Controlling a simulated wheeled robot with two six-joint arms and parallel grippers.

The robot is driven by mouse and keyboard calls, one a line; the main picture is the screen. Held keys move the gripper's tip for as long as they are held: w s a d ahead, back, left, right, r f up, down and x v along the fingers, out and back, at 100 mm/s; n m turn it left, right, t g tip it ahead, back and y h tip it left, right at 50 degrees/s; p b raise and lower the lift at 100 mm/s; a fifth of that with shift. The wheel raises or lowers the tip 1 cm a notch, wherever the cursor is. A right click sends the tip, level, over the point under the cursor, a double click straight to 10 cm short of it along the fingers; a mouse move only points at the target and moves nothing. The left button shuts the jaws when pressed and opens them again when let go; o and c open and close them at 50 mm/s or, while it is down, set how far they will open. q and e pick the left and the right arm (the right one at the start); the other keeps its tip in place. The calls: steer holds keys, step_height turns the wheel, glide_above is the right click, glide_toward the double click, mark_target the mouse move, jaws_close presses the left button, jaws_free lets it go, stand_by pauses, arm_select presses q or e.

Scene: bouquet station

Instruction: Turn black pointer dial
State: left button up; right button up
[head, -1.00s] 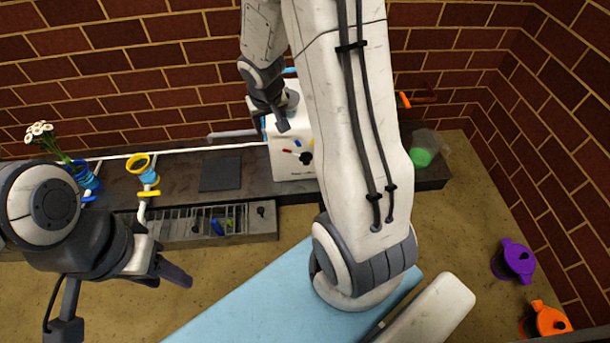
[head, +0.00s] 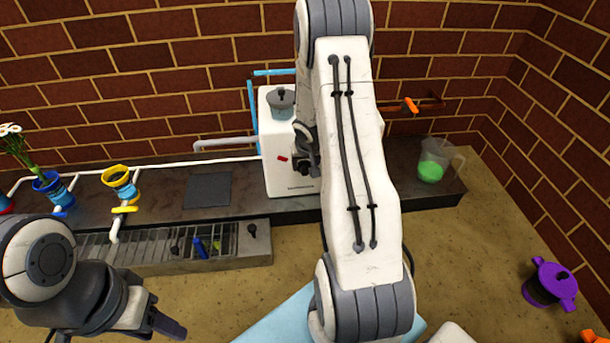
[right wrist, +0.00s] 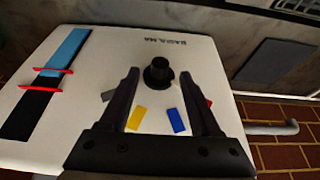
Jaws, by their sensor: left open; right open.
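The black pointer dial (right wrist: 158,72) is a round knob on the front of the white box (head: 280,180). Yellow (right wrist: 136,117), blue (right wrist: 176,120), red and grey marks surround it, the last two partly covered by the fingers. In the right wrist view my right gripper (right wrist: 159,76) is open, its fingers on either side of the dial near their tips; I cannot tell whether they touch it. In the head view this gripper (head: 304,160) is at the box front and hides the dial area. My left gripper (head: 160,324) is open and empty at the lower left, far from the box.
A grey pot (head: 282,104) sits on the box. A jug with green liquid (head: 432,168) stands to its right. A yellow-rimmed blue cup (head: 121,183) and a flower pot (head: 50,186) stand left. A purple pot (head: 549,285) is at the right. A dark flat pad (head: 208,190) lies on the counter.

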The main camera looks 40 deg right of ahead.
mark_target(305, 170)
steer(key=shift+b+x, duration=0.5)
steer(key=shift+x, duration=1.25)
